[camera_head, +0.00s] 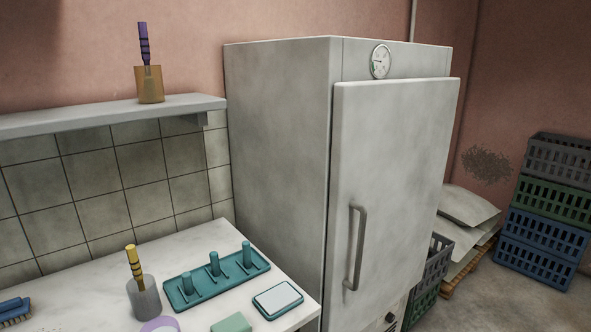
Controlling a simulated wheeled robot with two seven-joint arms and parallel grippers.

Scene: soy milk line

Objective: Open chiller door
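The chiller (277,140) is a tall grey-white cabinet in the middle of the head view, with a round gauge (380,61) above its door. Its door (395,150) faces right and toward me and looks closed. A vertical grey bar handle (355,248) sits on the left part of the door, in its lower half. Neither of my grippers shows in this view. Nothing touches the handle.
A white counter (190,247) left of the chiller holds a teal peg rack (216,274), a grey cup (144,298) and a small tray (278,300). A shelf (95,115) hangs above. Stacked crates (545,205) and sacks (466,208) stand right. Some floor at lower right is clear.

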